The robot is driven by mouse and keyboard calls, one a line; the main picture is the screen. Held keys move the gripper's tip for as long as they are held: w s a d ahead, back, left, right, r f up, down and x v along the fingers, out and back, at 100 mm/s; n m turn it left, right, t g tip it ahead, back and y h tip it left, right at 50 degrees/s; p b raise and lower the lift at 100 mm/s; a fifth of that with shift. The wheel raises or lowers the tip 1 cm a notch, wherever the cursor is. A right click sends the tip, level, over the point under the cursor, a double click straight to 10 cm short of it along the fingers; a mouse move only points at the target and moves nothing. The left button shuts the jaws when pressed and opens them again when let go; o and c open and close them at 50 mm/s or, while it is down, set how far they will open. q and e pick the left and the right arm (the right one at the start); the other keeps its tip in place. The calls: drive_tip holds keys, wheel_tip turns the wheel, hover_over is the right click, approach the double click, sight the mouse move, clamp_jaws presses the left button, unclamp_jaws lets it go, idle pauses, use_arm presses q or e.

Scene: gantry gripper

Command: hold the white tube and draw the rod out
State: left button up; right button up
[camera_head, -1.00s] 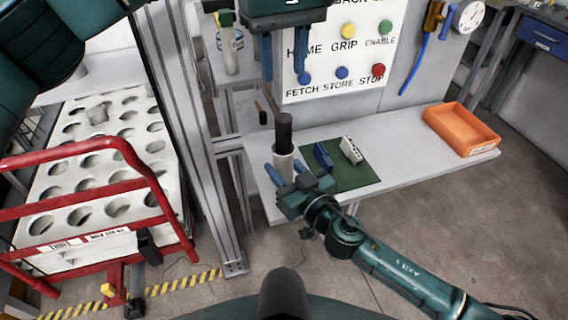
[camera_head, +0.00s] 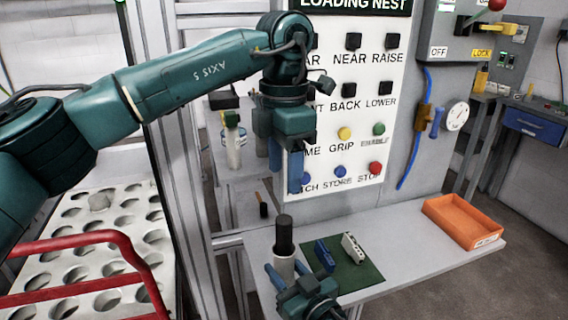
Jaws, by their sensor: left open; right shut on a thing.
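The white tube (camera_head: 284,270) stands upright at the left part of the grey bench. A dark rod (camera_head: 284,234) sticks up out of its top. My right gripper (camera_head: 286,280) has its blue fingers on either side of the tube and is shut on it; its lower wall is partly hidden. My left gripper (camera_head: 285,182) is open and empty, with its fingers pointing down, above the rod in the picture and apart from it.
A green mat (camera_head: 365,276) with a blue block (camera_head: 324,255) and a pale block (camera_head: 353,248) lies right of the tube. An orange tray (camera_head: 462,222) sits at the bench's right end. A button panel (camera_head: 350,110) stands behind. A red rail (camera_head: 80,240) is at left.

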sight(284, 218)
use_arm(q)
wheel_tip(284, 218, down, 12)
drive_tip(key=n, duration=1.4)
drive_tip(key=shift+n, duration=0.4)
drive_tip(key=shift+c, duration=0.5)
clamp_jaws()
drive_tip(key=shift+r, duration=0.1)
